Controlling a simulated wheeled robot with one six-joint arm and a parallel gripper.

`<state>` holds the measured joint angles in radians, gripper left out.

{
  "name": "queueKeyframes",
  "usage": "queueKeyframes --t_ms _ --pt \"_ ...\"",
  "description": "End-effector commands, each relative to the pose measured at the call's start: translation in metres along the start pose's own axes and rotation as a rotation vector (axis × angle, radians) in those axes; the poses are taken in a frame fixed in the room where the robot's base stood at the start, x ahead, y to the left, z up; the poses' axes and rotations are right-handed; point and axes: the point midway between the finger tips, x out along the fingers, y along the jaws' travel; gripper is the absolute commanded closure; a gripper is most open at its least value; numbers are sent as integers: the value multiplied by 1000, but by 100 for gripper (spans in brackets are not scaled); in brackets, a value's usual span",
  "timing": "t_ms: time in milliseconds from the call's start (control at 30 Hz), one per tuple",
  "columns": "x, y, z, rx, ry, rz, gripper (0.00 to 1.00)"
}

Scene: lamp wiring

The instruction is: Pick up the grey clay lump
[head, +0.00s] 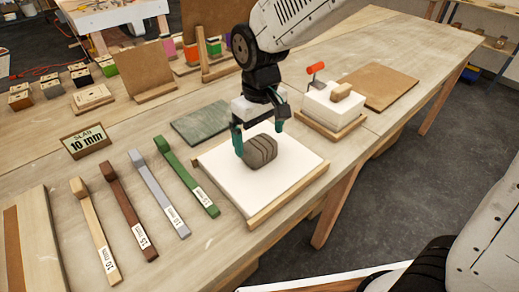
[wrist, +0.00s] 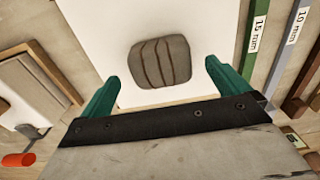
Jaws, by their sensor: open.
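The grey clay lump (head: 260,150) is a rounded block with dark grooves across it. It rests on a white board (head: 293,175) with a wooden edge. In the wrist view the lump (wrist: 160,62) lies just beyond the fingertips, roughly centred between them. My gripper (head: 259,136) is open, with its green fingers above and around the lump in the head view. In the wrist view my gripper (wrist: 163,75) has a finger on each side, with clear space between each finger and the lump. Nothing is held.
Several labelled strips, including a green one (head: 187,178) and a grey one (head: 160,196), lie left of the board. A "SLAB 10 mm" sign (head: 87,142) stands behind them. A white block with a red-handled roller (head: 316,69) is to the right. A dark green mat (head: 202,123) lies behind.

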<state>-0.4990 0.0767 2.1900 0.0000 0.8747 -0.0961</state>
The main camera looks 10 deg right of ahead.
Motion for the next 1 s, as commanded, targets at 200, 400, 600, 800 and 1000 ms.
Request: queueKeyframes --t_ms 200,400,600,800,1000 --pt "33 -1 -1 1 -4 0 0" --pt "41 -1 -2 1 0 0 0" --pt "41 -1 -2 1 0 0 17" --pt "40 -1 -2 1 1 0 69" --pt "40 -1 -2 1 1 0 69"
